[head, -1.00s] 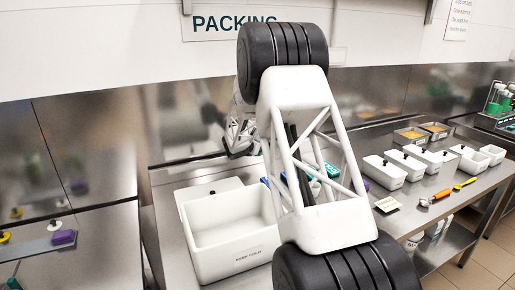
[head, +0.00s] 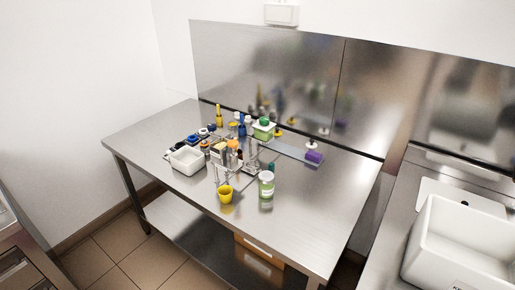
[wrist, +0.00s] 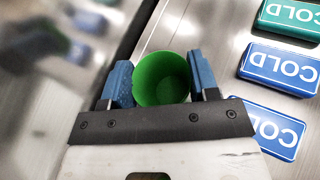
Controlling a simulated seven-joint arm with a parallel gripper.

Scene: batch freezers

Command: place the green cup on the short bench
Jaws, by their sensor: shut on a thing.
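The green cup (wrist: 161,80) shows in the wrist view, its round open mouth facing the camera. My gripper (wrist: 161,84) is shut on it, with one blue finger on each side of the cup. The arm and the cup are out of the head view. In the head view a steel bench (head: 310,222) with a lower shelf stands against the wall, with many small items on it. I cannot tell from the frames whether this is the short bench.
The bench holds a white bin (head: 187,160), a yellow cup (head: 225,194), a lidded jar (head: 266,184) and a purple block (head: 314,157). Its right front part is clear. A white tub (head: 452,250) stands on the counter at right. Blue COLD blocks (wrist: 281,69) lie near my gripper.

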